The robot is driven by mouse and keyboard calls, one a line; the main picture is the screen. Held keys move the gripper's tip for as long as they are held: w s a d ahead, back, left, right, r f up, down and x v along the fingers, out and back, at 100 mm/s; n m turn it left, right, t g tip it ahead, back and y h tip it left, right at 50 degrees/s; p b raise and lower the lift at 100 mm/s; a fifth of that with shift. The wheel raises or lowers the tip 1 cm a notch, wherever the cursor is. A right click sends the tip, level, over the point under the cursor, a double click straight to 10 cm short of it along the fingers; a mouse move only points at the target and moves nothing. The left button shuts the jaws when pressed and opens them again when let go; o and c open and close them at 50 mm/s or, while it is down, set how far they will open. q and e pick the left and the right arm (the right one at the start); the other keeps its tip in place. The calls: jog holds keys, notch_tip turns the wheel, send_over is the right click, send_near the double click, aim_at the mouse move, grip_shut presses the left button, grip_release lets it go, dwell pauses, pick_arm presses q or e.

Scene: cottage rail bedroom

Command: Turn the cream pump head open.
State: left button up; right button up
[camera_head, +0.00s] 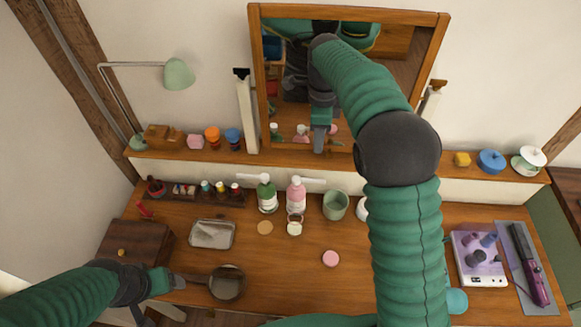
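Two pump bottles stand side by side near the back of the desk: a green one (267,198) and a pink one (297,196), both with pale pump heads. I cannot tell which is the cream pump, or whether either head is turned open. My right gripper (319,144) points down in front of the mirror's lower edge, above and behind the bottles as pictured, apart from both. Its fingers look close together, but their gap is unclear. My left gripper (177,281) is low at the left, by the handle of a dark round pan-like object (227,284); I cannot tell whether it grips it.
A small jar (295,227) and a tan disc (265,228) lie in front of the bottles. A green cup (335,205) stands to their right, a pink disc (331,259) nearer me. The mirror (256,90) rises behind. My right arm hides part of the desk.

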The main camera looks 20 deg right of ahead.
send_near(311, 179)
jog(key=f, duration=0.5)
jog(key=f+p, duration=0.1)
jog(key=f, duration=0.2)
jog(key=shift+w+d, duration=0.1)
jog(key=shift+d, duration=0.2)
jog(key=shift+a+f, duration=0.15)
jog(key=shift+f, duration=0.05)
jog(key=shift+a+r, duration=0.1)
jog(key=shift+a, duration=0.4)
jog(key=shift+c, duration=0.5)
jog(key=c, duration=0.5)
pick_arm(q)
jog(key=shift+s+a+r, duration=0.2)
jog(key=shift+a+r, duration=0.2)
jog(key=shift+a, duration=0.15)
pick_arm(e)
jog(key=shift+d, duration=0.25)
grip_shut()
pick_arm(q)
jog(key=shift+a, duration=0.15)
